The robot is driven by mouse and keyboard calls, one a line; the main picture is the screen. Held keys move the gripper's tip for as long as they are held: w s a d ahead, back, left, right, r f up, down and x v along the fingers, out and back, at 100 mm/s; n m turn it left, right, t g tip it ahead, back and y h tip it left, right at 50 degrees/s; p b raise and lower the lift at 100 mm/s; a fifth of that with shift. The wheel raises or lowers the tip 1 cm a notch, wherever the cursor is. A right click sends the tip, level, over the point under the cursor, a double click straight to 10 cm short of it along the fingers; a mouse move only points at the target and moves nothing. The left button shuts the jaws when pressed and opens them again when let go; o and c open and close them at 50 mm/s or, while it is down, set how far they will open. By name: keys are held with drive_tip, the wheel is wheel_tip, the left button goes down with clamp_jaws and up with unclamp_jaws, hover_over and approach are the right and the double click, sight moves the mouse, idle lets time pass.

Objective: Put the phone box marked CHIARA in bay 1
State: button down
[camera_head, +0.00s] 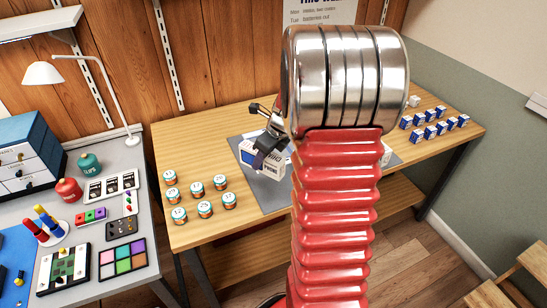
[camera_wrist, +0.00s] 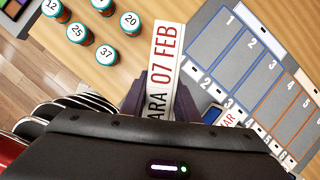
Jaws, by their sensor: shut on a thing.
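A white phone box (camera_head: 262,160) is between the jaws of my gripper (camera_head: 268,143) over the left part of the wooden table. In the wrist view the box (camera_wrist: 166,45) shows a label reading "ARA 07 FEB"; the start of the name is hidden by my gripper (camera_wrist: 160,100). The gripper is shut on it. Bay 1 (camera_wrist: 213,42) is an empty outlined slot on the grey mat (camera_wrist: 192,20), right of the box in the wrist view. I cannot tell whether the box touches the surface.
Several numbered round tins (camera_head: 204,208) stand left of the mat. Another box with "MAR" on its label (camera_wrist: 226,117) lies by the lower row of numbers. Several small blue-and-white boxes (camera_head: 430,132) stand at the table's right. My arm hides much of the mat in the head view.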

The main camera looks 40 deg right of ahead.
drive_tip(key=w+a+n+g, duration=0.2)
drive_tip(key=a+n+g, duration=0.1)
drive_tip(key=a+n, duration=0.6)
drive_tip(key=w+a+n+g, duration=0.2)
drive_tip(key=a+n, duration=0.6)
drive_tip(key=n, duration=0.5)
drive_tip(key=w+a+n+g+h, duration=0.1)
drive_tip(key=w+a+n+g, duration=0.1)
drive_tip(key=a+n, duration=0.7)
drive_tip(key=shift+w+a+f+n+g, duration=0.15)
drive_tip(key=shift+w+a+n+g, duration=0.05)
drive_tip(key=shift+n+g, duration=0.25)
drive_tip(key=shift+w+a+f+n+g, duration=0.15)
drive_tip(key=shift+w+n+g, duration=0.05)
drive_tip(key=shift+n+g, duration=0.25)
drive_tip(key=shift+s, duration=0.1)
